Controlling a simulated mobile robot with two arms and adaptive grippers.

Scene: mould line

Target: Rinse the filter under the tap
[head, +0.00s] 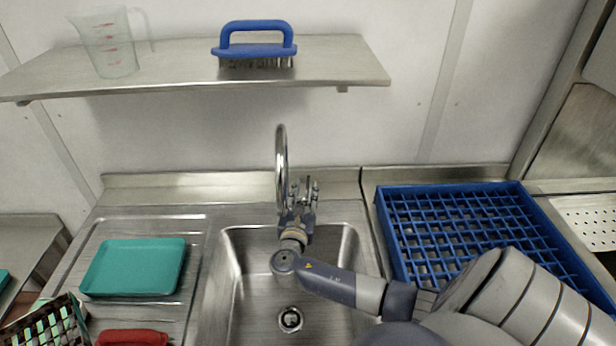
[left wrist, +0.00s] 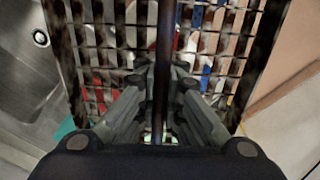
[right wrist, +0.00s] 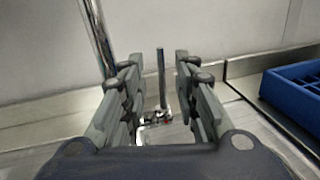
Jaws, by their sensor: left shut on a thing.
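The filter, a dark metal grid, shows at the lower left corner of the head view (head: 42,326). In the left wrist view the filter (left wrist: 268,52) fills much of the picture. My left gripper (left wrist: 162,78) is shut on a thin bar of it. The chrome tap (head: 281,150) rises at the back of the steel sink (head: 250,322). My right gripper (head: 300,200) is at the tap's base. In the right wrist view my right gripper (right wrist: 158,66) is open, with an upright metal lever (right wrist: 162,85) between its fingers; I cannot tell if they touch.
A teal tray (head: 135,267) and a red object (head: 132,337) lie on the drainboard. A blue rack (head: 555,245) stands right of the sink. A shelf (head: 180,75) above holds a measuring jug (head: 108,45) and a blue brush (head: 254,50). The basin appears empty.

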